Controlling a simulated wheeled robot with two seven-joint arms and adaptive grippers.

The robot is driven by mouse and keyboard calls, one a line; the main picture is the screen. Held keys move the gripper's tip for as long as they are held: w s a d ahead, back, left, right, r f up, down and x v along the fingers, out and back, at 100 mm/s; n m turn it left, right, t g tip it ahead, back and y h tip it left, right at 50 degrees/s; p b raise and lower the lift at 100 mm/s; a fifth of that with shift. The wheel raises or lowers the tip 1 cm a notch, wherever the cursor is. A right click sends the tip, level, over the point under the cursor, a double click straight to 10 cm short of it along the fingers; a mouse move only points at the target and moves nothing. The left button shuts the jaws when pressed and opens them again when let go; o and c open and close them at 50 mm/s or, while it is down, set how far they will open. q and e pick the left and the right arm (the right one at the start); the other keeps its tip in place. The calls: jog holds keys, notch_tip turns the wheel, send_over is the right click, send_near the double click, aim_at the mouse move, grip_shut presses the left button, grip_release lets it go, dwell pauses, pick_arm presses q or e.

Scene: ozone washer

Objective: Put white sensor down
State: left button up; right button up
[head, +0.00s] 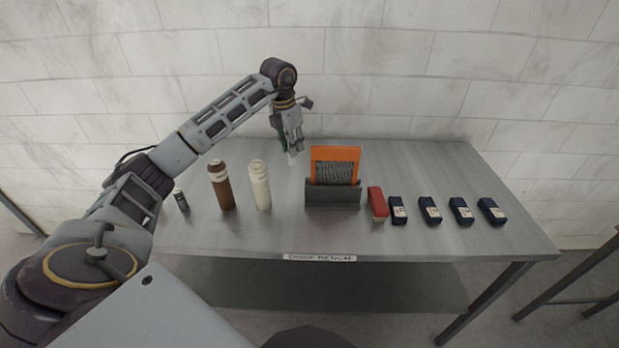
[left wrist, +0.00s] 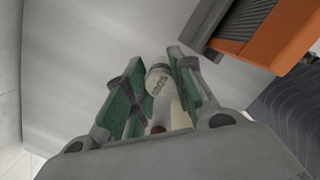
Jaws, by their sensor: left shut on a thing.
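My left gripper (head: 292,154) is at the back of the metal table, left of the orange block. It points down and is shut on the white sensor. The sensor's pale end (head: 293,160) shows at the fingertips in the head view. In the left wrist view, a short white cylinder with dark lettering, the sensor (left wrist: 158,80), sits between the green-lined fingers (left wrist: 158,88). The fingers hide part of it, and I cannot tell whether it touches the table. My right gripper is not in view.
A brown bottle (head: 221,186), a cream bottle (head: 260,186) and a small dark vial (head: 181,200) stand left. An orange block (head: 334,154) is in a grey holder (head: 333,196). A red block (head: 377,203) and several dark blue boxes (head: 430,210) lie right. The table's back right is clear.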

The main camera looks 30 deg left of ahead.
aim_at(293, 162)
pick_arm(q)
jog(key=shift+f, duration=0.75)
notch_tip(293, 162, down, 4)
jog(key=shift+f, duration=0.55)
jog(key=shift+f+p, duration=0.3)
jog(key=shift+f, duration=1.3)
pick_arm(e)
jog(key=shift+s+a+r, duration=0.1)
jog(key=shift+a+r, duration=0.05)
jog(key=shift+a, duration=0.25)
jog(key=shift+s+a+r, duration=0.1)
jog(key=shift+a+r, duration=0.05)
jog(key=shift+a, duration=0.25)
pick_arm(q)
jog(key=shift+f, duration=0.15)
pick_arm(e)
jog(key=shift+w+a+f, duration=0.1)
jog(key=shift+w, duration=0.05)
